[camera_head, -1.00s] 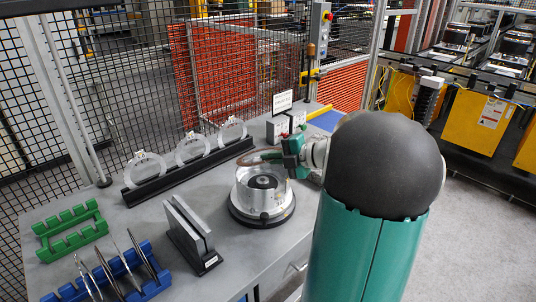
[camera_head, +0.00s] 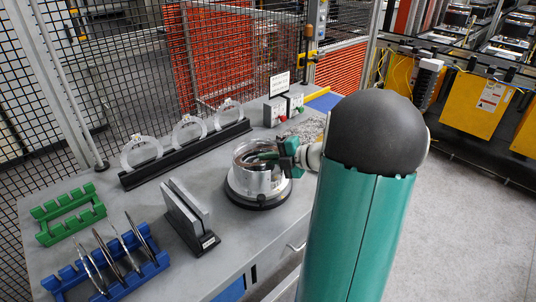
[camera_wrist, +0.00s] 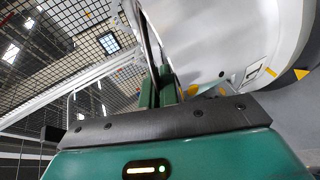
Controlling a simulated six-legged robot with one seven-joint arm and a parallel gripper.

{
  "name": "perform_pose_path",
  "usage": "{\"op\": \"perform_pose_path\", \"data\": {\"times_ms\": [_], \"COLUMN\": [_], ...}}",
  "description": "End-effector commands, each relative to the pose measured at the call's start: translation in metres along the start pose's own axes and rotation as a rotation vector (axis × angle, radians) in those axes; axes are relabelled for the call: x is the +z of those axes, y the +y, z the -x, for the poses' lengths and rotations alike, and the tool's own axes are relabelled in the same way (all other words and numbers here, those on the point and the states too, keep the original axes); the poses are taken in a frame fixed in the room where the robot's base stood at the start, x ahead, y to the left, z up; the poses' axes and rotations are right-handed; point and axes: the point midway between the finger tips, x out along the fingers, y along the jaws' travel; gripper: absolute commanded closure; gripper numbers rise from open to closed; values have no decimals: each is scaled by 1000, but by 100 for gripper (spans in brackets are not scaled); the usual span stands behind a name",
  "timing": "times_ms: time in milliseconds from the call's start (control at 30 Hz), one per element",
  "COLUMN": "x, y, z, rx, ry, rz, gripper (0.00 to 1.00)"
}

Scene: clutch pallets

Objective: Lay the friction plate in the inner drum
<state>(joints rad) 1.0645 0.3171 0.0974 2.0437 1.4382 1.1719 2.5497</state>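The inner drum (camera_head: 258,182) is a shiny metal cup on a dark round base on the grey bench. My gripper (camera_head: 274,156) reaches over its right rim, with the green fingers at the drum's mouth. In the wrist view the green fingers (camera_wrist: 158,90) are closed on the thin friction plate (camera_wrist: 152,38), seen nearly edge-on. The drum's pale curved wall (camera_wrist: 215,45) fills the right of that view. In the head view the plate lies at or just inside the drum's opening, partly hidden by the rim and fingers; I cannot tell whether it touches the drum's floor.
A black rack (camera_head: 185,153) with several pale rings stands behind the drum. A grey upright plate stand (camera_head: 190,218) is in front-left. A blue rack (camera_head: 118,278) with several thin plates and an empty green rack (camera_head: 70,213) are at left. Small button boxes (camera_head: 283,108) stand behind.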

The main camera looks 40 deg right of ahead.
Motion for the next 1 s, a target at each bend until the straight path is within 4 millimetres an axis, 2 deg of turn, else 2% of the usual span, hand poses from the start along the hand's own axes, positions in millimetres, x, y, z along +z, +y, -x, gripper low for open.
{"op": "perform_pose_path", "data": {"times_ms": [267,400,433,1000], "x": [0,0,0,0], "y": [-1,-1,-1,-6], "z": [0,0,0,0], "rx": [0,0,-1,-7], "ry": [0,0,0,-1], "rz": [1,0,0,-9], "gripper": [100,74,72,72]}}
